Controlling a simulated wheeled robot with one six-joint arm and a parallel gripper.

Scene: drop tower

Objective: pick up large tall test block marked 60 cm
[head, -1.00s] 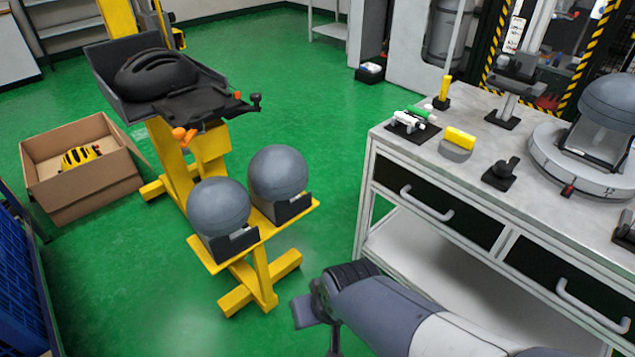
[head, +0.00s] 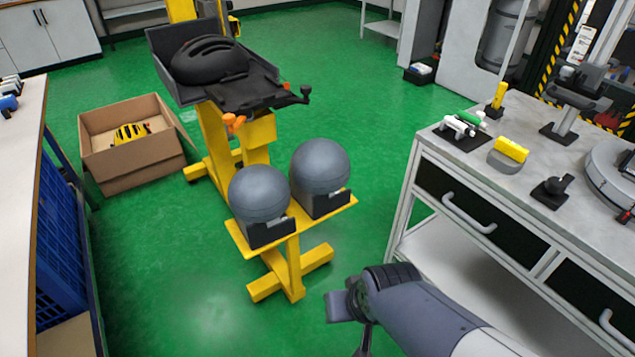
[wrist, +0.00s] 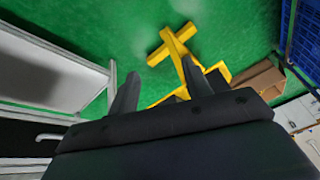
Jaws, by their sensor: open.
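Two grey round-topped blocks in dark holders stand side by side on a yellow stand, a left grey block (head: 259,193) and a right grey block (head: 320,166). The right one stands slightly farther back and higher in the picture. No 60 cm marking is readable, so I cannot tell whether either is the named block. My gripper shows in the wrist view (wrist: 160,84) with two dark fingers apart and nothing between them. In the head view my arm reaches in from the lower right, its end in front and right of the stand, apart from both blocks.
The yellow stand (head: 288,240) has cross feet on the green floor. A black helmet (head: 208,60) sits on its rear part. A cardboard box (head: 135,163) with a yellow helmet is at left. A drawer bench (head: 530,190) stands close at right, a worktop (head: 20,120) at far left.

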